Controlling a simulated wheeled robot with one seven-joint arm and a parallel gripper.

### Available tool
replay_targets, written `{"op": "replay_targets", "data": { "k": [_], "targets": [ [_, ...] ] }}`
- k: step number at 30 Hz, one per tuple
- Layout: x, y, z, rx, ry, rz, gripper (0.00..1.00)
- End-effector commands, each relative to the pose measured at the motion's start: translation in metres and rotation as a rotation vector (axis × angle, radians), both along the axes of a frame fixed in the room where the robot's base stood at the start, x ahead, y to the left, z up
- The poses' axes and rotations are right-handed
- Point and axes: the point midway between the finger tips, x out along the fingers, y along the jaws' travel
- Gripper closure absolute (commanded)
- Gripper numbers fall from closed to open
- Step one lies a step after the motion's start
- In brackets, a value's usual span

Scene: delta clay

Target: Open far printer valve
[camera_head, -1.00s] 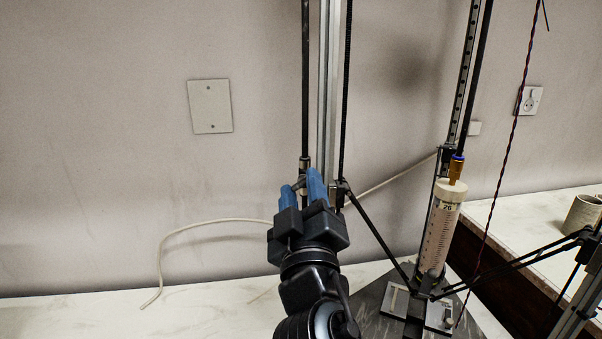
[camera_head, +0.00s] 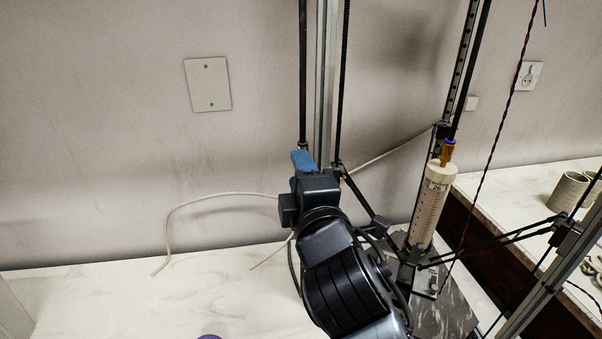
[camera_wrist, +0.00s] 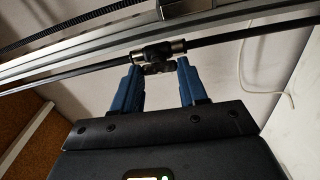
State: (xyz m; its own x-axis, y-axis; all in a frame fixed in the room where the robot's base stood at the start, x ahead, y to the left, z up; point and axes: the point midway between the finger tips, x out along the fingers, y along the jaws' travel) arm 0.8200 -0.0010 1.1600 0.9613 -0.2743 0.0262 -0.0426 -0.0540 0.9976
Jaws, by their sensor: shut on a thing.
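The valve (camera_wrist: 158,57) shows in the wrist view as a dark fitting with metal ends, in line with a thin black tube along the printer's rail. Its short dark handle (camera_wrist: 158,68) lies between the two blue fingers. My gripper (camera_wrist: 160,78) is shut on this handle, with the fingers on either side of it. In the head view my gripper (camera_head: 302,163) is in front of the printer's upright column (camera_head: 325,90). There the fingers overlap and mostly hide the valve. The handle's exact angle is hard to tell.
A syringe (camera_head: 430,205) with pinkish contents stands right of my arm on the printer's dark base (camera_head: 455,312). Thin black printer rods (camera_head: 495,245) cross at the right. A pale cable (camera_head: 220,194) runs along the wall. The white table (camera_head: 120,295) is mostly clear at left.

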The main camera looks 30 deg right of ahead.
Motion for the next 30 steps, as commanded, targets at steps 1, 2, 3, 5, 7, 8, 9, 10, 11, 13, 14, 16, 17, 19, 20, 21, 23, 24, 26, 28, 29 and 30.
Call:
{"op": "replay_targets", "data": {
  "k": [1, 2, 3, 5, 7, 8, 9, 10, 11, 13, 14, 16, 17, 19, 20, 21, 23, 24, 26, 28, 29, 30],
  "targets": [
    [0.0001, 0.0009, 0.0002, -0.015, 0.011, 0.002, 0.88],
    [0.0001, 0.0009, 0.0001, -0.022, 0.019, 0.002, 0.88],
    [0.0001, 0.0009, 0.0000, -0.031, 0.026, 0.002, 0.88],
    [0.0001, 0.0009, 0.0000, -0.045, 0.036, 0.002, 0.88],
    [0.0000, 0.0008, -0.0002, -0.054, 0.043, 0.001, 0.88],
    [0.0000, 0.0008, -0.0003, -0.058, 0.047, 0.001, 0.88],
    [0.0000, 0.0008, -0.0004, -0.062, 0.050, 0.001, 0.88],
    [0.0001, 0.0007, -0.0005, -0.063, 0.051, 0.001, 0.88],
    [0.0001, 0.0007, -0.0005, -0.064, 0.052, 0.001, 0.88],
    [0.0001, 0.0007, -0.0006, -0.066, 0.054, 0.001, 0.88],
    [0.0001, 0.0007, -0.0007, -0.066, 0.054, 0.001, 0.88],
    [0.0001, 0.0006, -0.0007, -0.066, 0.055, 0.001, 0.88],
    [0.0001, 0.0006, -0.0007, -0.065, 0.055, 0.001, 0.88],
    [0.0001, 0.0006, -0.0007, -0.065, 0.055, 0.001, 0.88],
    [0.0001, 0.0006, -0.0008, -0.065, 0.055, 0.000, 0.88],
    [0.0001, 0.0006, -0.0008, -0.065, 0.055, 0.000, 0.88],
    [0.0001, 0.0006, -0.0008, -0.066, 0.054, 0.000, 0.55],
    [0.0001, 0.0005, -0.0007, -0.066, 0.054, 0.000, 0.51],
    [0.0000, 0.0004, -0.0006, -0.066, 0.054, 0.000, 0.45],
    [0.0001, 0.0003, -0.0003, -0.066, 0.053, 0.000, 0.38],
    [0.0001, 0.0003, -0.0003, -0.066, 0.053, 0.000, 0.35],
    [0.0001, 0.0002, -0.0002, -0.066, 0.053, 0.000, 0.32]
  ]
}}
